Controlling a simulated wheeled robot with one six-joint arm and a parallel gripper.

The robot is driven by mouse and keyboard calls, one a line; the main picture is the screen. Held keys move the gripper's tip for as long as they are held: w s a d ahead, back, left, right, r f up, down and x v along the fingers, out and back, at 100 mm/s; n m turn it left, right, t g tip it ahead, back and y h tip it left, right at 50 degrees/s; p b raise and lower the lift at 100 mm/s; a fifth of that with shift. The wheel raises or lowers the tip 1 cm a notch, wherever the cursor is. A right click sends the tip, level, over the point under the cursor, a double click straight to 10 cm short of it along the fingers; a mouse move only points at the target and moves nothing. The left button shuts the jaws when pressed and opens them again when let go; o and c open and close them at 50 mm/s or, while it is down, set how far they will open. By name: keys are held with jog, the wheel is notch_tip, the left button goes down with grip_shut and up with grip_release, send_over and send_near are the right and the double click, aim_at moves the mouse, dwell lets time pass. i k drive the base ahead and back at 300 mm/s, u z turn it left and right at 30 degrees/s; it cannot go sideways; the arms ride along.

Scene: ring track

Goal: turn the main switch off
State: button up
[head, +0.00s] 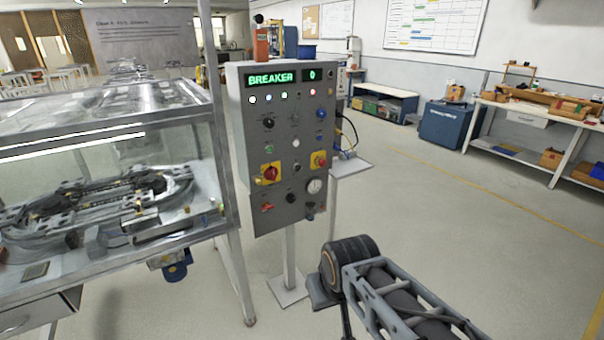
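The grey control panel (280,150) stands on a post in the middle of the head view, with a green display reading "BREAKER" and "0". A red rotary handle on a yellow plate, which looks like the main switch (270,174), is at its lower left. The handle looks tilted; its exact setting is too small to read. My gripper's fingers cannot be made out.
A glass-covered ring track (100,195) on a metal frame stands close left of the panel. A small shelf (350,165) juts out at the panel's right. The floor (450,220) to the right is clear, up to a workbench (540,108) and a blue cabinet (450,125).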

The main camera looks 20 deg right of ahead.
aim_at(271, 172)
jog(key=u, duration=0.15)
jog(key=i, duration=1.05)
jog(key=u, duration=0.6)
